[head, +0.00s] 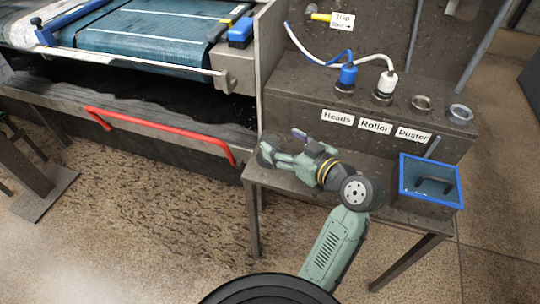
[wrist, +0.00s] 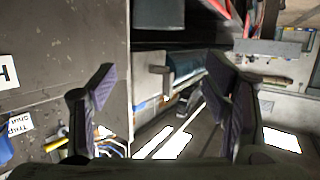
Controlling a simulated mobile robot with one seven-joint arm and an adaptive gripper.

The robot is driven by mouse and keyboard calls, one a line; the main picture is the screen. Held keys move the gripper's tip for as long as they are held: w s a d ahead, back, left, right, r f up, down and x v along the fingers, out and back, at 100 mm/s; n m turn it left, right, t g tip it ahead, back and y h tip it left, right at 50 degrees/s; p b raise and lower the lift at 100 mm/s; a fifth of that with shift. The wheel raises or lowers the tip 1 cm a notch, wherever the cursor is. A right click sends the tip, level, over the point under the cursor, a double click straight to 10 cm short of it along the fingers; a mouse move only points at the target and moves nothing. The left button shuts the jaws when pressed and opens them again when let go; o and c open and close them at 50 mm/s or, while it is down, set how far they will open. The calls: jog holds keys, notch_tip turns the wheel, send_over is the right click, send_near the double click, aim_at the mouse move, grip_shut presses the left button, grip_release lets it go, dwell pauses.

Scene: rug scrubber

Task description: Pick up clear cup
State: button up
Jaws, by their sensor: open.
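I cannot make out a clear cup in either view. My gripper (wrist: 162,90) is open in the wrist view, with its two purple-padded fingers wide apart and nothing held between them. In the head view my green arm reaches over the low metal bench, in front of the labelled box, and hides part of the bench top.
A box labelled Heads, Roller, Duster (head: 290,100) carries a blue plug (head: 347,76), a white plug (head: 385,86) and two metal rings. A blue-rimmed bin (head: 402,180) is at the right. A rug machine with a red bar (head: 165,130) is at left. Open floor (head: 150,220) lies in front.

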aim_at(276, 148)
jog(key=s+d+f, duration=0.2)
jog(key=shift+s+d+f, duration=0.1)
jog(key=shift+s+f, duration=0.05)
jog(key=shift+s, duration=0.15)
jog(key=shift+w+a+f, duration=0.2)
jog(key=p+x, duration=0.1)
jog(key=x, duration=0.4)
jog(key=shift+d+f, duration=0.1)
jog(key=shift+f, duration=0.05)
jog(key=x, duration=0.2)
jog(key=f+p+x, duration=0.1)
jog(key=x, duration=0.2)
jog(key=shift+s, duration=0.1)
jog(key=shift+c, duration=0.2)
jog(key=c, duration=1.1)
